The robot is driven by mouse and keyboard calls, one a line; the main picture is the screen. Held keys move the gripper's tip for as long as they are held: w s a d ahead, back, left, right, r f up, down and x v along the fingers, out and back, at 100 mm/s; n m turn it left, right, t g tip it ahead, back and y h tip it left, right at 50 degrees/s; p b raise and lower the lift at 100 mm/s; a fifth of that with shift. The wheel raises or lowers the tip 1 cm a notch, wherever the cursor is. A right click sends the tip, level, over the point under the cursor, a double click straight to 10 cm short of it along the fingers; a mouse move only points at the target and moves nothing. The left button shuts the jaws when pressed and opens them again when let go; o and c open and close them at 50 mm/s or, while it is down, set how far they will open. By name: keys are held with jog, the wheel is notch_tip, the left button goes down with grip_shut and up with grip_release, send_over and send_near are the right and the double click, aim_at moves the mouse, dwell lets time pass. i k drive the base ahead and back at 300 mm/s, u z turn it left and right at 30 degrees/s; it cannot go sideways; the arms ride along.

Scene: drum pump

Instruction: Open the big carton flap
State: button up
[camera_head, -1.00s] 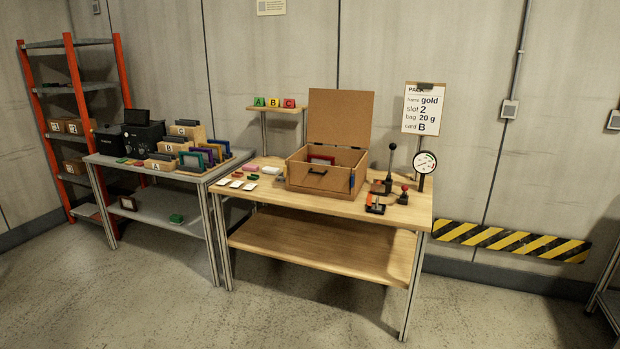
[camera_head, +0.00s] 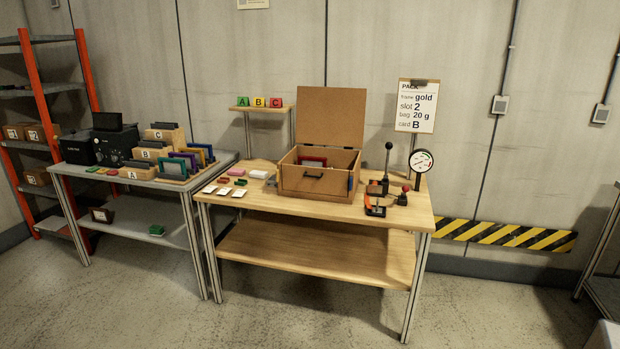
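The big carton is a brown box (camera_head: 308,185) on the wooden table, with a dark handle on its front. Its large flap (camera_head: 331,117) stands upright at the back edge, so the box is open at the top. A red-edged frame (camera_head: 312,161) shows inside the box. The rest of the inside is hidden by the front wall. My gripper is not in the view.
The wooden table (camera_head: 240,205) also holds a lever press (camera_head: 386,170), a dial gauge (camera_head: 421,162), an orange-and-black tool (camera_head: 374,207) and small cards. A grey table (camera_head: 200,175) with frames and boxes stands left. The floor in front is clear.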

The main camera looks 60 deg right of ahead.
aim_at(319, 180)
jog(key=z, duration=0.3)
jog(key=i, duration=1.35)
jog(key=z, duration=0.3)
